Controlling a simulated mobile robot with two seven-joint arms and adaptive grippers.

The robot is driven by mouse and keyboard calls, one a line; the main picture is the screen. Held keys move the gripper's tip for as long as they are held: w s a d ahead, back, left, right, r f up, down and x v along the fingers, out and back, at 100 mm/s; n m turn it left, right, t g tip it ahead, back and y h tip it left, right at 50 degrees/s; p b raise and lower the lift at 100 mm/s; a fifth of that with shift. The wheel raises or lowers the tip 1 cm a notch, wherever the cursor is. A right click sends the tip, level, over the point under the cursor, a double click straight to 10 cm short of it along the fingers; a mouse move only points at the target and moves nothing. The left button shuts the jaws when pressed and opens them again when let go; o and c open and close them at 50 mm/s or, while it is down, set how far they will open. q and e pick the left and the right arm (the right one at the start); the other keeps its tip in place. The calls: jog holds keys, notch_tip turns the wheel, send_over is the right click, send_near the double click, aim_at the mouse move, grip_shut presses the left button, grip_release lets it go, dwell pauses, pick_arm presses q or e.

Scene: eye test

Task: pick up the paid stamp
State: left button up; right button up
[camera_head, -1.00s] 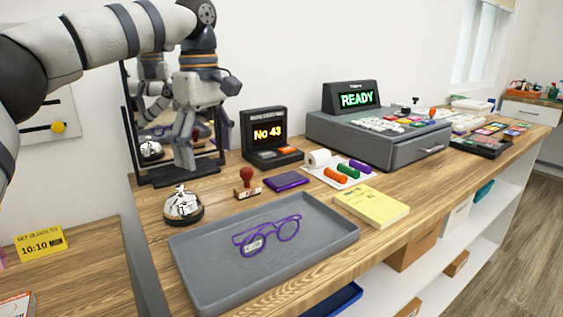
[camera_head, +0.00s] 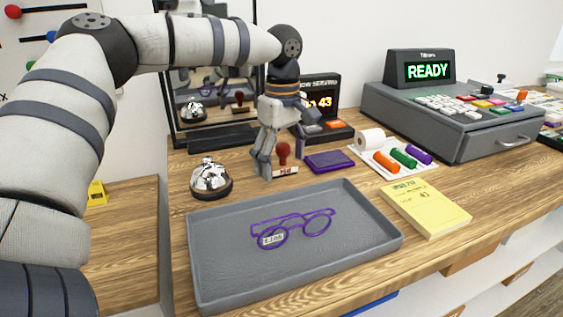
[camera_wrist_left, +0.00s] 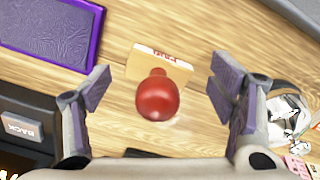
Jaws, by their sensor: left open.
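The paid stamp (camera_head: 283,154), with a red knob handle and a pale wooden base with red lettering, stands upright on the wooden counter. In the left wrist view the stamp (camera_wrist_left: 158,97) sits between the two fingers, seen from above, with clear gaps on both sides. My left gripper (camera_head: 282,165) is open and empty, pointing down with its fingers either side of the stamp. In the left wrist view the gripper (camera_wrist_left: 160,92) shows purple finger pads, not touching the stamp. My right gripper is not in view.
A purple ink pad (camera_head: 329,162) lies just right of the stamp, and a silver bell (camera_head: 210,179) stands to its left. A grey tray (camera_head: 365,268) with purple glasses (camera_head: 290,228) is in front. A ticket display (camera_head: 322,92) and a mirror stand (camera_head: 165,100) are behind.

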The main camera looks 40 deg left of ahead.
aim_at(282, 147)
pick_arm(q)
jog(key=shift+f, duration=0.2)
jog(key=c, duration=1.2)
jog(key=shift+w+r, duration=0.1)
jog(key=shift+r, duration=0.05)
jog(key=shift+r, duration=0.35)
jog(key=r, duration=0.2)
jog(key=s+r, duration=0.1)
jog(key=r, duration=0.1)
jog(key=shift+d, duration=0.3)
jog(key=s+d+r, duration=0.2)
jog(key=s, duration=0.1)
jog(key=s+d+r+p, duration=0.1)
jog(key=s+d+r, duration=0.1)
jog(key=s+r, duration=0.1)
jog(key=s+d+r, duration=0.2)
jog(key=s+r, duration=0.1)
jog(key=s, duration=0.2)
jog(key=shift+d, duration=0.4)
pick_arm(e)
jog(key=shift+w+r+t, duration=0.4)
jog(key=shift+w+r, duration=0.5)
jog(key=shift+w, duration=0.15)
